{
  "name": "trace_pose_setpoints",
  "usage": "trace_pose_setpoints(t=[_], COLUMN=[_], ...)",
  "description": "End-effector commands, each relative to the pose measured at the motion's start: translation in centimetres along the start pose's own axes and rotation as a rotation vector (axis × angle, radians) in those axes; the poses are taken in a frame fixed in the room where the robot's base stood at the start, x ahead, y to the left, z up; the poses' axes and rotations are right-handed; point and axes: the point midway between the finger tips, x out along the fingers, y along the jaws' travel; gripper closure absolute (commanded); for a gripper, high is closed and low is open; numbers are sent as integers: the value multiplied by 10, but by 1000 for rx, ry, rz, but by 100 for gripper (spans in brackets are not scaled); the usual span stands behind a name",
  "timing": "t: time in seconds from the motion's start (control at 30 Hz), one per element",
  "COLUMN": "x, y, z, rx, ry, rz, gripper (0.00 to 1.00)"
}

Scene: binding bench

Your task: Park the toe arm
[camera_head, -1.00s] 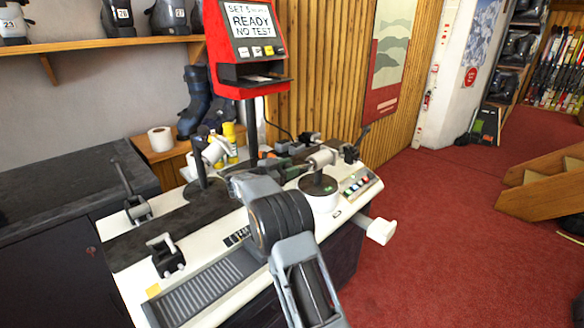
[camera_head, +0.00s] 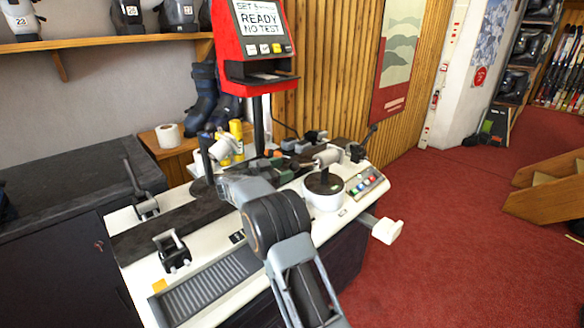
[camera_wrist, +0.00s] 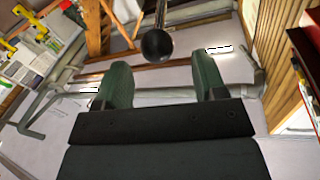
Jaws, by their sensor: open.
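A black ball knob (camera_wrist: 158,46) on a thin metal rod shows in the wrist view, between and apparently just beyond my fingertips. I cannot tell whether it belongs to the toe arm. My gripper (camera_wrist: 162,64) is open, with green finger pads either side of that line and nothing clasped. A grey-headed arm on a dark post (camera_head: 221,150) stands at the back left. Another grey cylinder (camera_head: 327,157) sits above a white drum (camera_head: 322,197).
A red display (camera_head: 262,40) reading "READY NO TEST" stands behind the bench. Black lever fixtures (camera_head: 172,250) stand at the left. A white handle (camera_head: 386,230) juts out at the right. A paper roll (camera_head: 168,135) stands behind. The red floor at right is largely clear.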

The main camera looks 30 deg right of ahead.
Motion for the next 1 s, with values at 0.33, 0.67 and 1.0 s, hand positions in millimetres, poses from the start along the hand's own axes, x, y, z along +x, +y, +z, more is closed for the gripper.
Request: trace_pose_setpoints(t=[0.33, 0.67, 1.0], x=[-66, -88, -89], y=[-1, -1, 0], z=[0, 0, 0], rx=[0, 0, 0], ry=[0, 0, 0], rz=[-4, -1, -1], gripper=[36, 36, 36])
